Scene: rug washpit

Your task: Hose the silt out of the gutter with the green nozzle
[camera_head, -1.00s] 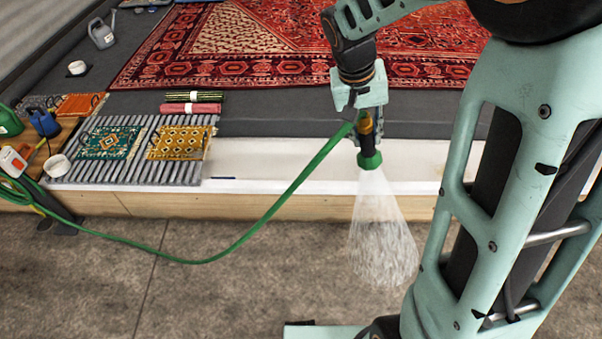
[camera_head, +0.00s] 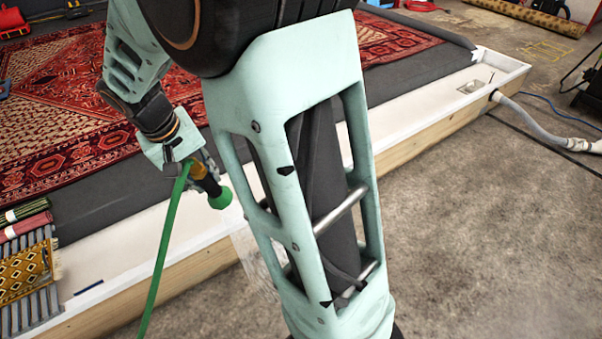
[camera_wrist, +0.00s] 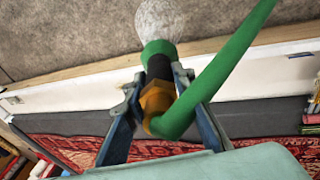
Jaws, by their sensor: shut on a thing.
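The green nozzle (camera_head: 221,199) has a flared green head, a black body and an orange collar. My gripper (camera_head: 203,172) is shut on it above the gutter's floor-side edge. The nozzle (camera_wrist: 158,50) also shows between my fingers (camera_wrist: 157,90) in the wrist view. A pale water spray (camera_wrist: 158,18) leaves it over the concrete, beyond the timber edge. The green hose (camera_head: 165,240) hangs down from my gripper. The white gutter (camera_head: 140,258) runs along the grey washing floor to a drain (camera_head: 470,87) at the far right. My arm hides its middle. I cannot make out silt.
A red patterned rug (camera_head: 60,120) lies behind the gutter.

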